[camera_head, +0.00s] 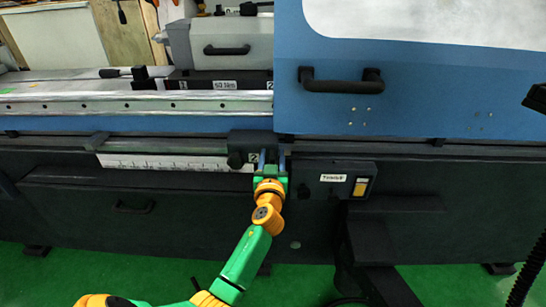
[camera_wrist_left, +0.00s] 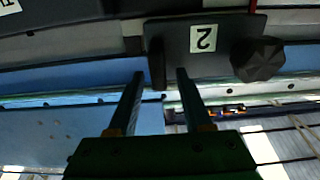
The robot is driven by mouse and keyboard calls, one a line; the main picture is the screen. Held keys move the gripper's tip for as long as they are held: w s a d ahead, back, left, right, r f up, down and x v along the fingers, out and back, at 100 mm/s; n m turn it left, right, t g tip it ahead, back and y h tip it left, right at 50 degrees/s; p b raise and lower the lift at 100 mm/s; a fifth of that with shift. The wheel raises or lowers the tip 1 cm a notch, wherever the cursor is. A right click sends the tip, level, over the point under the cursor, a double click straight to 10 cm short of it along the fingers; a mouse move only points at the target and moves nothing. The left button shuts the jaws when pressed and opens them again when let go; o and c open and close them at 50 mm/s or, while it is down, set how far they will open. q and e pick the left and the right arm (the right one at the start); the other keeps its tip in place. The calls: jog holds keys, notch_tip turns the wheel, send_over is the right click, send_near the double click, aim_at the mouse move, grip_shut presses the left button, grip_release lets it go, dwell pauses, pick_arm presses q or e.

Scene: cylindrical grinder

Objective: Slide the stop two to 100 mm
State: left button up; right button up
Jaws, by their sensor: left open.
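Stop two (camera_head: 249,142) is a dark block with a white "2" label and a black knob on its left, at the right end of the white scale (camera_head: 165,163) in the head view. In the left wrist view, stop two (camera_wrist_left: 220,30) shows its label upside down, with the faceted knob on the right. My left gripper (camera_head: 271,160) is at the right side of the block. In the wrist view its open fingers (camera_wrist_left: 160,76) point at the block's edge, with a dark upright tab between their tips. I cannot tell whether they touch it. The right gripper is not in view.
A blue machine door (camera_head: 420,90) with a black handle hangs above right. A control box (camera_head: 340,178) with a yellow switch sits just right of my gripper. A dark pedestal (camera_head: 375,245) stands below it. The rail left of the stop looks clear along the scale.

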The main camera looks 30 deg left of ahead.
pick_arm(q)
grip_shut()
jog(key=shift+f, duration=0.1)
dwell(1.2)
